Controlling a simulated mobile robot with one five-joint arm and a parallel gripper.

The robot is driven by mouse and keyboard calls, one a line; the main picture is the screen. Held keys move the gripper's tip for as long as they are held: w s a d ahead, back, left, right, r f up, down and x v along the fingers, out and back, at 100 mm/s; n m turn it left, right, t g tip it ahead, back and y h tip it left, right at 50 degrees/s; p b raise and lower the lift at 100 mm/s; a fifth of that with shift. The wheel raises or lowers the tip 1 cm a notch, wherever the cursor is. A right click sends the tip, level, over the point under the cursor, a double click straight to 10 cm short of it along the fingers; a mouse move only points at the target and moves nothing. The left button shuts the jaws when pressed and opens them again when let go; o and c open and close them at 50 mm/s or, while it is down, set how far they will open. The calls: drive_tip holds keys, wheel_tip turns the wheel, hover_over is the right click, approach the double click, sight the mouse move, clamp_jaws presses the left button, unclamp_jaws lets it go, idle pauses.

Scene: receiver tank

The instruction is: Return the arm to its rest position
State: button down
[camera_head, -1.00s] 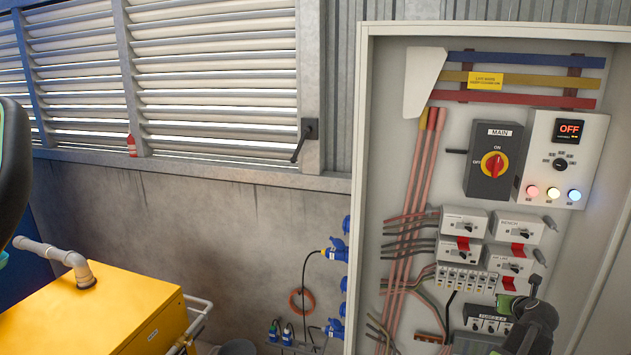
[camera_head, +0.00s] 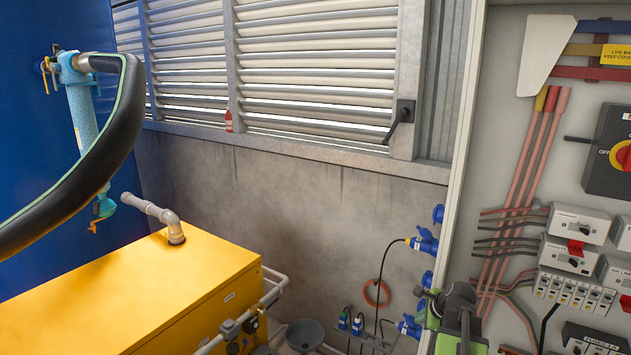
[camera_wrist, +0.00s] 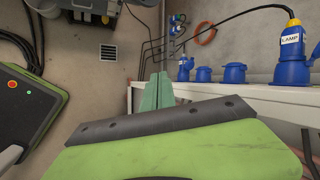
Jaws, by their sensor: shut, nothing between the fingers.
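My arm (camera_head: 458,308), dark with green parts, shows at the lower right of the head view, in front of the open cabinet's left edge. My gripper (camera_wrist: 158,90) shows in the wrist view as two pale green fingers, pressed together with nothing between them. It points away from the camera, over a grey and green wrist part. The fingers appear in front of the floor and the cabinet's pale edge; I cannot tell whether they touch anything. In the head view the fingertips cannot be made out.
The open electrical cabinet (camera_head: 472,130) stands at the right. Blue sockets (camera_head: 424,243) line its side, and a blue plug labelled LAMP (camera_wrist: 291,54) is near my gripper. A yellow machine (camera_head: 150,300) stands at the left, below a black hose (camera_head: 105,160). Louvres (camera_head: 310,70) fill the back wall.

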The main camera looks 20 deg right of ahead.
drive_tip(key=w+a+f+n+g+y+b, duration=0.1)
drive_tip(key=w+a+f+n, duration=0.25)
drive_tip(key=a, duration=0.35)
drive_tip(key=w+a+f+n+g+y+b, duration=0.1)
drive_tip(key=w+a+f+n+b, duration=0.2)
drive_tip(key=a, duration=0.5)
drive_tip(key=s+a+f+n+g+b, duration=0.1)
drive_tip(key=a+f+n+b, duration=0.1)
drive_tip(key=a+n, duration=0.4)
drive_tip(key=s+a+f+n+g+b, duration=0.2)
drive_tip(key=a+n, duration=0.4)
drive_tip(key=a, duration=0.8)
drive_tip(key=s+a+f+n+g+b, duration=0.1)
drive_tip(key=s+a+f+n, duration=0.1)
drive_tip(key=a+f+n, duration=0.2)
drive_tip(key=a+n, duration=0.3)
drive_tip(key=a, duration=0.3)
drive_tip(key=shift+f+g+h+b, duration=0.3)
drive_tip(key=shift+f+g+b, duration=0.05)
drive_tip(key=shift+g+b, duration=0.05)
drive_tip(key=shift+a, duration=0.15)
